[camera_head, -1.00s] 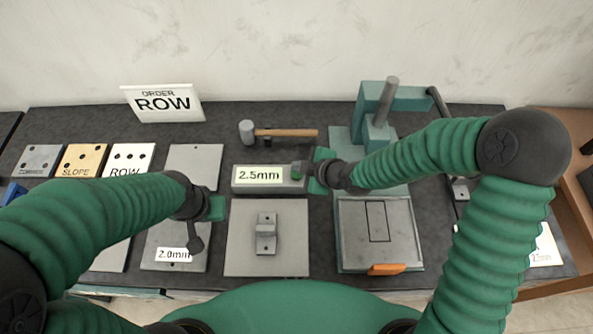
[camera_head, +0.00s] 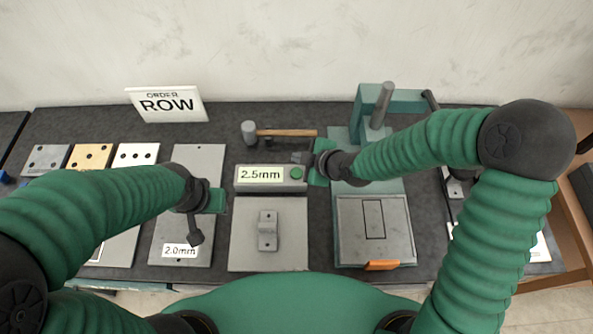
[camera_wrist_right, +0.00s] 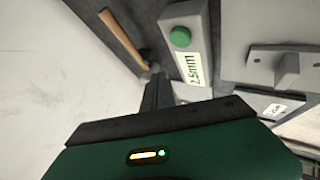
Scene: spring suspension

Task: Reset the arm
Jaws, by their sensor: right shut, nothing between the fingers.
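My right arm comes in from the right in the head view, and its gripper (camera_head: 303,157) is shut and empty. It is just above and behind the right end of the grey box labelled 2.5mm (camera_head: 244,186), near that box's green button (camera_head: 297,173). In the right wrist view the gripper's dark fingers (camera_wrist_right: 158,88) are together, apart from the box and its green button (camera_wrist_right: 180,37). My left arm comes in from the left, with its gripper (camera_head: 196,236) pointing down over the plate labelled 2.0mm (camera_head: 165,225). Whether its fingers are open cannot be told.
A hammer (camera_head: 285,133) lies behind the box. A grey plate with a raised bracket (camera_head: 240,240) lies in front of it. A teal press (camera_head: 366,110) and a tray with an orange tab (camera_head: 381,265) are to the right. An ORDER ROW sign (camera_head: 168,104) stands at the back left.

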